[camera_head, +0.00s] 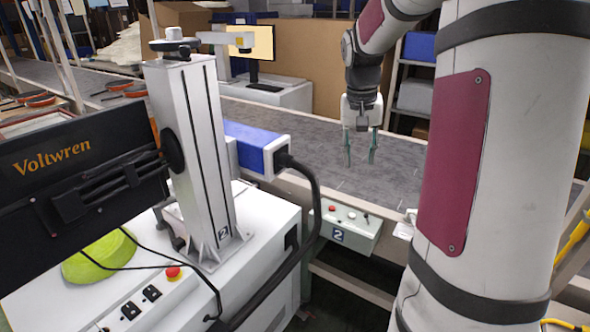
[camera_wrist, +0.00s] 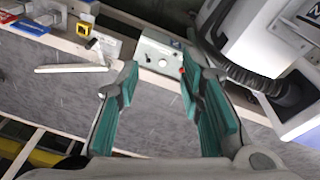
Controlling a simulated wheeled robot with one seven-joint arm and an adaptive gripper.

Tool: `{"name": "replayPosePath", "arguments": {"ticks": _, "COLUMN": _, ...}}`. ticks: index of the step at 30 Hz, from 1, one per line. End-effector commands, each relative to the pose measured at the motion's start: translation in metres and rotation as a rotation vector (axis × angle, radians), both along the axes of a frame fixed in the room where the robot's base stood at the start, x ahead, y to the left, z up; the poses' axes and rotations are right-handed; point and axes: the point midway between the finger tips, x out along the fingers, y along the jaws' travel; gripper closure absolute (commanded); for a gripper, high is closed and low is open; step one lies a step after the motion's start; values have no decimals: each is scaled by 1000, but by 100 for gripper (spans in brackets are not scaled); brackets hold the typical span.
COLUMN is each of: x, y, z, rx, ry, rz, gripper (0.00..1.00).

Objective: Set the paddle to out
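My gripper (camera_head: 359,160) hangs over the grey conveyor belt (camera_head: 290,128), its green fingers apart with nothing between them. In the wrist view my gripper (camera_wrist: 165,85) is also open. A long white bar (camera_wrist: 72,68), which looks like the paddle, lies over the belt near its edge, to the left of my fingers and apart from them. A bracket (camera_wrist: 95,46) is at its end. In the head view my arm hides most of that area. A control box (camera_head: 345,225) marked 2 with a red button sits on the near conveyor edge; it also shows in the wrist view (camera_wrist: 158,57).
A white machine cabinet (camera_head: 255,235) with a column (camera_head: 195,150), a blue-sided unit (camera_head: 250,150) and a thick black cable (camera_head: 312,190) stands to the left. A monitor (camera_head: 262,45) and cardboard are behind the conveyor. The belt beneath my gripper is clear.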

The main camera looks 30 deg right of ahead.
Motion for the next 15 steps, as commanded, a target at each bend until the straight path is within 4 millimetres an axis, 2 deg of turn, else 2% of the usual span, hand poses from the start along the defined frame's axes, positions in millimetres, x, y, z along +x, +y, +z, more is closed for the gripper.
{"name": "replayPosePath", "arguments": {"ticks": 1, "x": -4, "y": -28, "z": -11, "rx": 18, "ry": 9, "rz": -55, "gripper": 65}}
{"name": "replayPosePath", "arguments": {"ticks": 5, "x": -17, "y": -93, "z": -41, "rx": 57, "ry": 16, "rz": -188, "gripper": 65}}
{"name": "replayPosePath", "arguments": {"ticks": 9, "x": -42, "y": -157, "z": -79, "rx": 101, "ry": 11, "rz": -330, "gripper": 65}}
{"name": "replayPosePath", "arguments": {"ticks": 12, "x": -63, "y": -192, "z": -103, "rx": 129, "ry": 6, "rz": -415, "gripper": 65}}
{"name": "replayPosePath", "arguments": {"ticks": 15, "x": -79, "y": -215, "z": -120, "rx": 147, "ry": 0, "rz": -476, "gripper": 65}}
